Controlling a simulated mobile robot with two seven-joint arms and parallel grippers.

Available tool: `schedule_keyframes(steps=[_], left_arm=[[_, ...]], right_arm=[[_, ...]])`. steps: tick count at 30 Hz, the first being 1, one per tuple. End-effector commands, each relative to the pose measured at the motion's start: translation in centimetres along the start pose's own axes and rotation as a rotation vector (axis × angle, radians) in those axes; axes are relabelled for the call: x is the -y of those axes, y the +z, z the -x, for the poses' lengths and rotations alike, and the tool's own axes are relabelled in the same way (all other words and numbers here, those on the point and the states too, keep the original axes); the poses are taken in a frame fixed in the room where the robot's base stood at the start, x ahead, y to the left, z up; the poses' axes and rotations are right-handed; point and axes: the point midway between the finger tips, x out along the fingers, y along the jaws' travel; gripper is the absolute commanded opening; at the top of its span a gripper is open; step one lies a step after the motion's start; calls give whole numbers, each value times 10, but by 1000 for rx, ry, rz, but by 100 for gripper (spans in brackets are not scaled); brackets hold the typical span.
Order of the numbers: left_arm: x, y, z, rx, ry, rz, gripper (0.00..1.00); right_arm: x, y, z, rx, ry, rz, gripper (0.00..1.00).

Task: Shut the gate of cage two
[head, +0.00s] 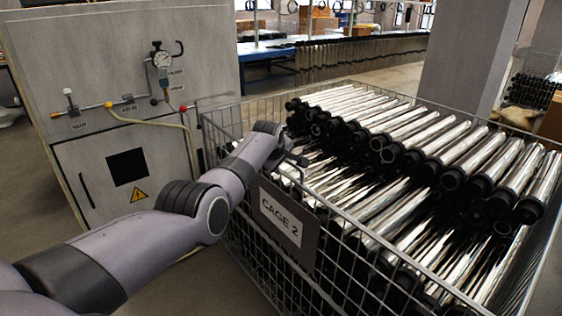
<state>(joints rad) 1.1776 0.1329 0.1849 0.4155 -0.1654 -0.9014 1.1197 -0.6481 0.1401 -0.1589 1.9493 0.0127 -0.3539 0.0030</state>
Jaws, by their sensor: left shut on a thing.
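Cage two is a wire mesh cage (238,104) with a dark "CAGE 2" sign (281,222) on its near side. The near mesh panel, the gate (345,278), stands roughly upright in front of the stacked tubes. My left gripper (297,160) is at the top of this side, above the sign, shut on what looks like the gate's top edge. The fingertips are small and partly hidden by my wrist, so the exact grip is unclear. My left arm hides part of the gate's left end. My right gripper is not in view.
Shiny tubes with black ends (420,140) fill the cage in stacked rows. A grey cabinet (80,150) with a gauge and a hose stands at the left. A grey pillar (470,60) rises behind the cage. Some floor is free between cabinet and cage.

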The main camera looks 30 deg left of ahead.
Motion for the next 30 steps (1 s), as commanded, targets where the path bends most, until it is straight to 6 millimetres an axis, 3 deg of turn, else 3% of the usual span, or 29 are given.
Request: schedule_keyframes(steps=[8,9,23,30], left_arm=[[-6,6,0,8,23,11,0],[-7,6,0,8,23,11,40],[-7,6,1,7,23,8,38],[-9,4,11,5,25,8,38]], right_arm=[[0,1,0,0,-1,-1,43],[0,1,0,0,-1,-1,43],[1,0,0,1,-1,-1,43],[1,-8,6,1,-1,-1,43]])
